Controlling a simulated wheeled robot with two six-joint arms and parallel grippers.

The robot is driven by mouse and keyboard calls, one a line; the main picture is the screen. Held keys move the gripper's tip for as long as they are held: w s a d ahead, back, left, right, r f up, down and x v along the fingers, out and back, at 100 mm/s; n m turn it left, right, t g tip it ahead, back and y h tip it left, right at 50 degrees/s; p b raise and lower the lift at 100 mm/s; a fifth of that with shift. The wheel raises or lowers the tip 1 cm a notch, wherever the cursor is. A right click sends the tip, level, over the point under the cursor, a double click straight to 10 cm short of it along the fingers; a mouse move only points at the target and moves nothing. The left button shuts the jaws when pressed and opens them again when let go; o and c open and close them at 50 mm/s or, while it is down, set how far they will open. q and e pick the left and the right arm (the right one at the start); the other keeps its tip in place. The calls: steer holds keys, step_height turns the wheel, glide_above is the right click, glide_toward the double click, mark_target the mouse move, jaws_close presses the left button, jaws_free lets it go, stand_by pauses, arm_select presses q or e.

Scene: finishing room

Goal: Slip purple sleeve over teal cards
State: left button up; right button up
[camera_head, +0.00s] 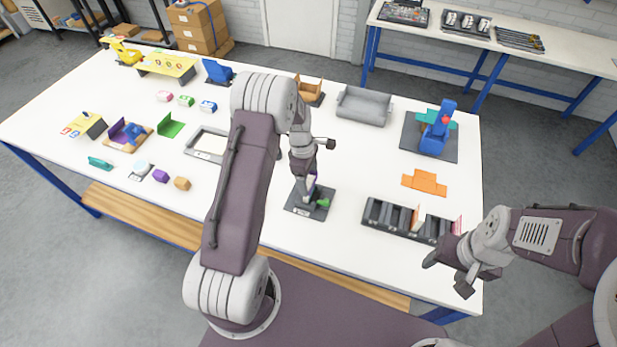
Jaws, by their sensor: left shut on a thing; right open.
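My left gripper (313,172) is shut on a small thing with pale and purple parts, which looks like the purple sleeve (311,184). The fingers hide most of it. It is over a dark stand (294,204) with a pale label, near the front middle of the table. A small green piece (323,203) shows on this stand beside the held thing; whether it is part of the teal cards, I cannot tell. Whether the sleeve touches or surrounds anything is hidden. My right gripper (448,273) is open and empty at the table's front right.
A dark slotted rack (395,219) with a few upright cards lies just left of my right gripper. An orange flat piece (425,183) and a blue stand (437,133) are behind it. Small blocks and a tray (208,144) fill the left. White table (345,200) is bare around the dark stand.

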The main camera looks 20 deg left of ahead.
arm_select(q)
steer(key=shift+f+b, duration=0.4)
steer(key=shift+f, duration=0.3)
steer(key=o, duration=1.1)
steer(key=shift+c, duration=0.2)
step_height(320, 180, up, 8)
steer(key=p, duration=0.7)
